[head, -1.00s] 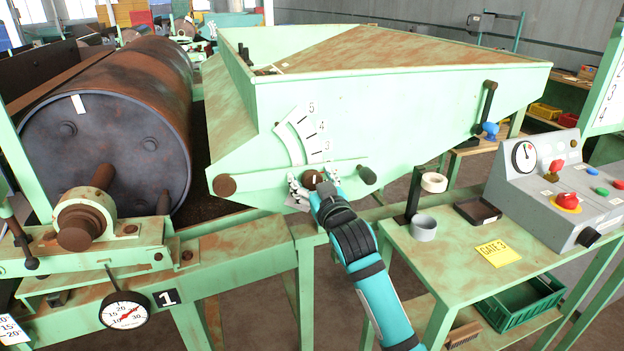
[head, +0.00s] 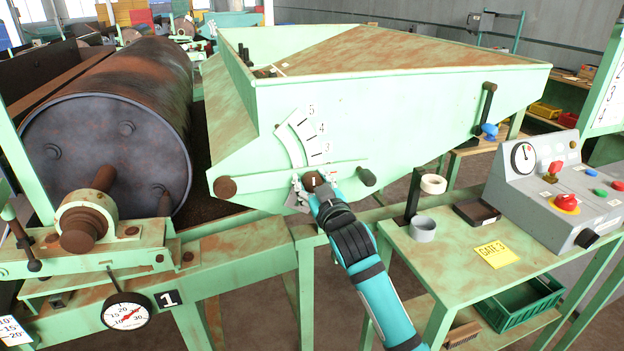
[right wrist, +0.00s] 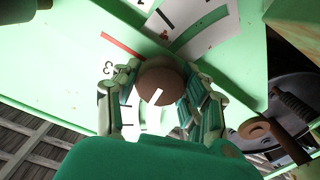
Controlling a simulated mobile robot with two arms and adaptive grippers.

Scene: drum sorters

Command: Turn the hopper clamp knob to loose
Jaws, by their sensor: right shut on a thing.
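The hopper clamp knob (head: 313,181) is a round brown knob with a white line, on the front of the pale green hopper (head: 400,115). In the right wrist view the knob (right wrist: 162,84) sits between the two fingers, and its white line slants. My right gripper (head: 316,188) is shut on the knob, its fingers at either side; it also shows in the right wrist view (right wrist: 160,105). The white scale (head: 303,137) above the knob carries the marks 3, 4 and 5. My left gripper is not in view.
A rusty drum (head: 100,150) lies at the left. At the right a green stand (head: 455,270) carries a grey cup (head: 423,228), a yellow GATE 3 label (head: 496,254) and a grey control box (head: 550,195). A black-gripped lever (head: 367,177) is just right of the knob.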

